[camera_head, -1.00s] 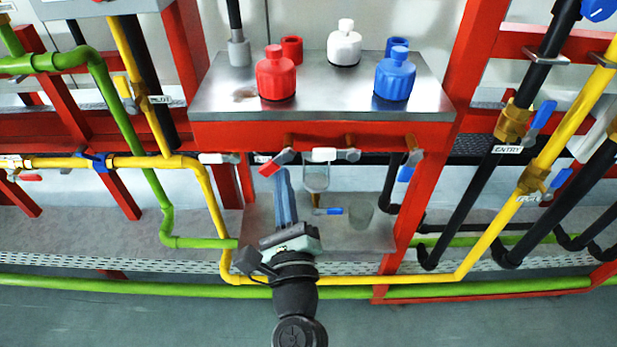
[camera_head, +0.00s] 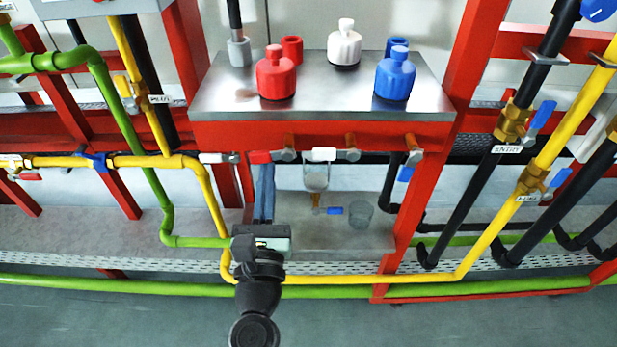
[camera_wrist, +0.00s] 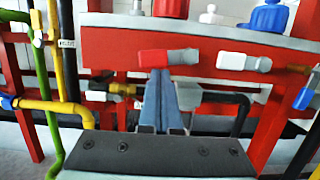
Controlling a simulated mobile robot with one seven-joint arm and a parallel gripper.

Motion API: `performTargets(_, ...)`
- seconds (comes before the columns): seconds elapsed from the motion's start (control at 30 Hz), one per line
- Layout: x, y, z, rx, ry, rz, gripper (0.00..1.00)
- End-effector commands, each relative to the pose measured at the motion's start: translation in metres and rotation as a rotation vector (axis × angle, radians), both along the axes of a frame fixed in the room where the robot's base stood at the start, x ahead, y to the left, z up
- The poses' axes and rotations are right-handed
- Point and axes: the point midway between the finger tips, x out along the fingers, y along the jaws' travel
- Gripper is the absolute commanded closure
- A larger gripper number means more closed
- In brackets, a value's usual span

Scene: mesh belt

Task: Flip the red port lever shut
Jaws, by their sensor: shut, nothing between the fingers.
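The red port lever (camera_head: 260,157) lies level under the front edge of the metal shelf, to the left of its brass valve stem. It also shows level in the wrist view (camera_wrist: 155,56). My gripper (camera_head: 264,168) is shut and empty, with its blue-grey fingers pointing up at the lever from below. In the wrist view the fingertips (camera_wrist: 160,74) sit just under the lever's handle and overlap its lower edge. I cannot tell whether they touch it.
A white lever (camera_head: 322,154) sits level just right of the red one, and a blue lever (camera_head: 405,174) hangs down farther right. Red (camera_head: 276,78), white (camera_head: 344,47) and blue (camera_head: 395,78) bottles stand on the shelf (camera_head: 325,103). A yellow pipe (camera_head: 208,200) runs close on the left.

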Motion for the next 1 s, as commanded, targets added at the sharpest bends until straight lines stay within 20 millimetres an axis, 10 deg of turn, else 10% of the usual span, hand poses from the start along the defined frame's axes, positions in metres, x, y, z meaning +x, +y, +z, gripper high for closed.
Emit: performTargets(1.0,0.003,0.0,-0.014,0.049,-0.002,0.0,1.0)
